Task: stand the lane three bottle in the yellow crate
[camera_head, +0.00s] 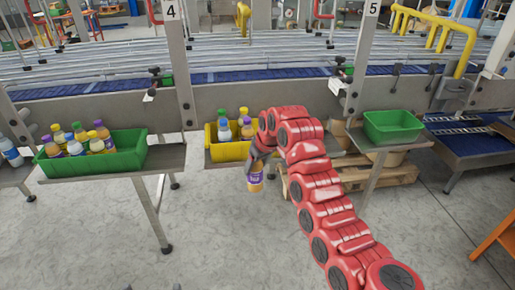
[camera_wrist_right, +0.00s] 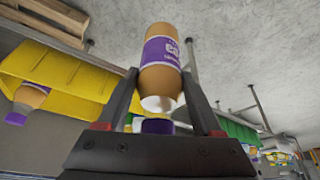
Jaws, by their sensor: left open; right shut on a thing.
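The yellow crate (camera_head: 211,150) sits on a metal shelf in the middle of the head view, with several capped bottles (camera_head: 224,130) standing in it. My right gripper (camera_head: 259,158) is shut on an orange-tan bottle (camera_head: 255,179) with a purple label. The bottle hangs roughly upright in front of the shelf, outside the crate. In the right wrist view, the held bottle (camera_wrist_right: 160,62) is between the two fingers, its purple cap near the palm. The yellow crate (camera_wrist_right: 70,80) shows behind at left. My arm hides the crate's right end. My left gripper is not in view.
A green crate (camera_head: 120,163) full of bottles stands on a shelf at left. An apparently empty green crate (camera_head: 393,139) is at right. A wooden pallet (camera_head: 372,178) lies on the floor behind my arm. The floor in front is clear.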

